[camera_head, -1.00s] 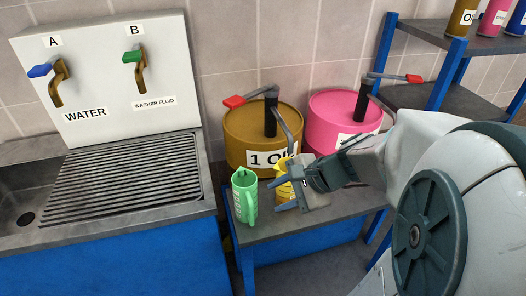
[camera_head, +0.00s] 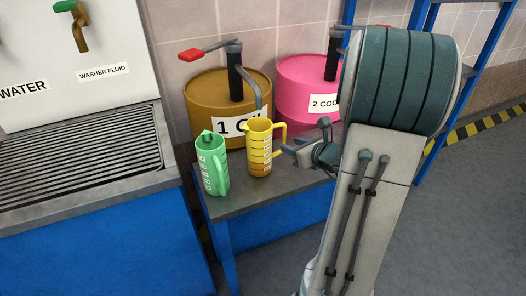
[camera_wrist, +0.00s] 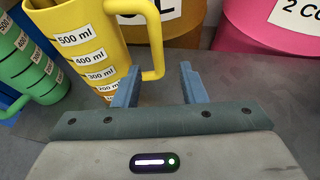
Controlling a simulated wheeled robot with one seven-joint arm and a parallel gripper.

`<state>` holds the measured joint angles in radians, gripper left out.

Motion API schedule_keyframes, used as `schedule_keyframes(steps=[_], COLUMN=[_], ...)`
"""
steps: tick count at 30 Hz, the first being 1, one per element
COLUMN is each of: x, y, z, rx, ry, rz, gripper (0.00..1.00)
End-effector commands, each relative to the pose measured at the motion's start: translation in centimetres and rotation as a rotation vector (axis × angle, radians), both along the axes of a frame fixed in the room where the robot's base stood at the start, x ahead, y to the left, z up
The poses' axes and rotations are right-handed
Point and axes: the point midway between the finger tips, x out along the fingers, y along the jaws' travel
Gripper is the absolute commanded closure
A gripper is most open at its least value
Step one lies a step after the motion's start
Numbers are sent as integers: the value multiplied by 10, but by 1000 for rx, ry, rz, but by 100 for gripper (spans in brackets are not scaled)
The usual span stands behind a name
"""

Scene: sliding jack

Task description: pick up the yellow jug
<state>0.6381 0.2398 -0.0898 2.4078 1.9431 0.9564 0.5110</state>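The yellow jug (camera_head: 259,150) stands upright on the grey bench top in front of the brown drum, its handle towards the right. In the wrist view the jug (camera_wrist: 92,45) fills the upper left, with measure labels on its side. My gripper (camera_head: 290,150) is just right of the jug at handle height. In the wrist view my gripper (camera_wrist: 158,72) has its two blue fingers apart, with the handle's lower part just ahead of and between their tips. I cannot tell whether a finger touches the jug. Nothing is gripped.
A green jug (camera_head: 213,163) stands close left of the yellow one. Behind are a brown drum (camera_head: 200,95) and a pink drum (camera_head: 300,72) with pumps. A sink with a ribbed drainer (camera_head: 80,150) is left. Blue shelving (camera_head: 425,150) stands right.

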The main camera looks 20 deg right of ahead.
Motion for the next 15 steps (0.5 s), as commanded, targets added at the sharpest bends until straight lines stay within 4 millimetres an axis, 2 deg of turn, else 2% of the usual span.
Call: schedule_keyframes(steps=[3, 8, 15], x=[13, 22, 54], y=[3, 6, 15], z=[-6, -10, -22], rx=[-1, -1, -1], ry=[1, 1, 1], rz=[1, 3, 4], gripper=[62, 62, 62])
